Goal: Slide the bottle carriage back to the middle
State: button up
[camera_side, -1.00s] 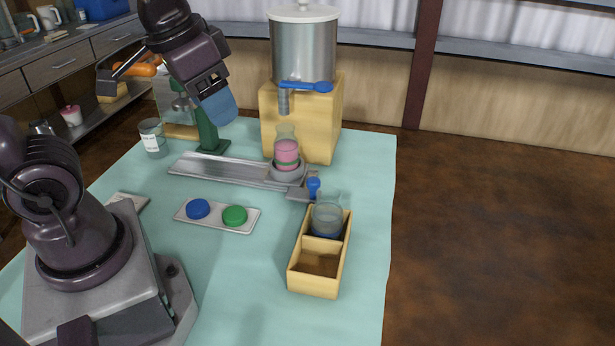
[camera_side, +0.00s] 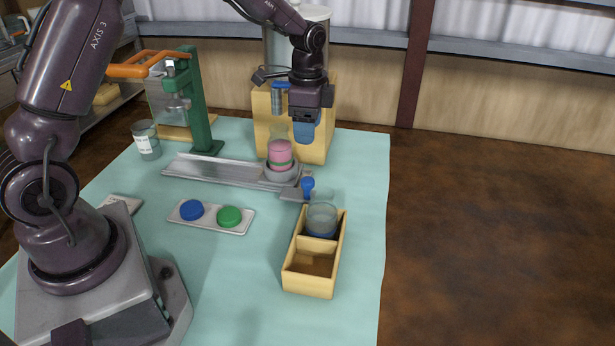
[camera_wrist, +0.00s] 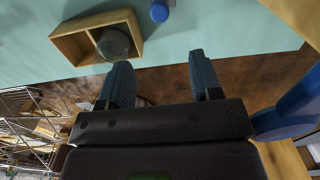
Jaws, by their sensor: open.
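A clear bottle with pink contents (camera_side: 280,152) stands upright in a round grey carriage (camera_side: 281,172) at the right end of a metal rail (camera_side: 222,170). A blue knob (camera_side: 307,184) stands just right of the rail's end; a blue round thing, likely this knob, shows in the wrist view (camera_wrist: 159,11). My gripper (camera_side: 305,132) hangs in the air above and slightly right of the bottle, in front of the dispenser. In the wrist view its two blue fingers (camera_wrist: 161,80) are apart with nothing between them. The bottle is not visible in the wrist view.
A wooden box (camera_side: 311,271) with two compartments holds a glass jar (camera_side: 321,218) in its rear one. A tray with a blue lid (camera_side: 191,210) and a green lid (camera_side: 229,216) lies left. A green press (camera_side: 199,110) stands at the rail's left; the dispenser's wooden stand (camera_side: 264,130) is behind.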

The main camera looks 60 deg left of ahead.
aim_at(307, 180)
notch_tip(307, 180, down, 13)
dwell(0.5)
grip_shut()
jog(key=s+a, duration=0.8)
jog(key=shift+s+a, duration=0.3)
grip_release()
jog(key=shift+r, duration=0.1)
